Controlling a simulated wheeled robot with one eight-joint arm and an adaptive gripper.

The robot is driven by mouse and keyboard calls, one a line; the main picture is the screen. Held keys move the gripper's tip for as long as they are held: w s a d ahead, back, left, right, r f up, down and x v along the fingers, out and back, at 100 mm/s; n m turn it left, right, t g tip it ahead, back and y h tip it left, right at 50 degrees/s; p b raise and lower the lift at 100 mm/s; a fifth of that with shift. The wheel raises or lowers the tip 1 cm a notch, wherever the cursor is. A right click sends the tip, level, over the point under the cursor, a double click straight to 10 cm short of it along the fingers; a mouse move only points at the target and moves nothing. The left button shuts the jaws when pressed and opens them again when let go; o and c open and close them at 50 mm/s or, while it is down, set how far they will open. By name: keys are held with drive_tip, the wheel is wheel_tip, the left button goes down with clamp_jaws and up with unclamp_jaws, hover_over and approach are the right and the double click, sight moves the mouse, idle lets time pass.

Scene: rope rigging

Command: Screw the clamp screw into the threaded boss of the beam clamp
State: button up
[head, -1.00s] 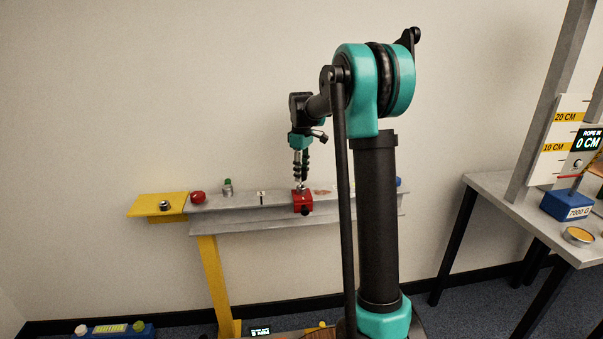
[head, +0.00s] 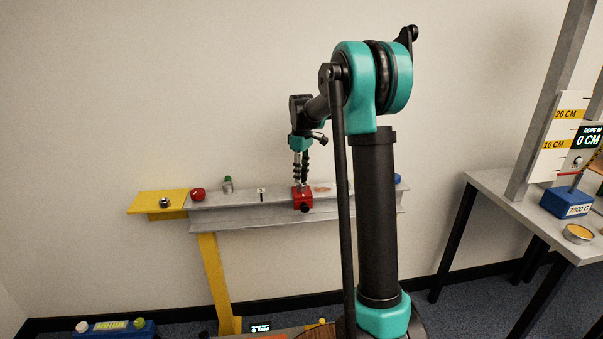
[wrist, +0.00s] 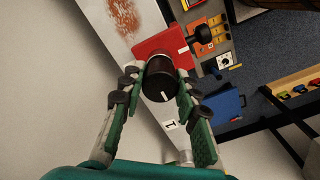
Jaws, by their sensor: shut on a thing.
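The red beam clamp (head: 303,198) sits on the grey I-beam (head: 230,213). In the wrist view the clamp (wrist: 153,47) lies just beyond my fingertips, with a second black knob (wrist: 204,33) on its side. My gripper (head: 301,178) points down above the clamp. In the wrist view my gripper (wrist: 160,80) is shut on the black round head of the clamp screw (wrist: 158,83), which carries a white mark. The head stands over the red clamp top. The screw's shank and the threaded boss are hidden under it, so how deep the thread sits cannot be seen.
A red knob (head: 197,194), a green-topped piece (head: 228,184) and a blue piece (head: 398,179) stand on the beam. A ring (head: 165,203) lies on the yellow end. A table (head: 480,190) with a blue weight (head: 567,205) stands right.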

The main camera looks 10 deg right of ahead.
drive_tip(key=shift+f, duration=0.2)
drive_tip(key=o, duration=1.2)
drive_tip(key=shift+o, duration=0.2)
wheel_tip(320, 180, up, 12)
drive_tip(key=s+d+f+m+t, duration=0.1)
drive_tip(key=s+f+m, duration=0.2)
drive_tip(key=s+f, duration=0.5)
drive_tip(key=s+d+f+m+t, duration=0.1)
drive_tip(key=s+f+m, duration=0.2)
drive_tip(key=s+f, duration=0.4)
drive_tip(key=s+d+f+m+t, duration=0.2)
drive_tip(key=s+f, duration=0.6)
drive_tip(key=s, duration=1.2)
drive_tip(key=shift+f+m, duration=0.35)
drive_tip(key=shift+m, duration=0.75)
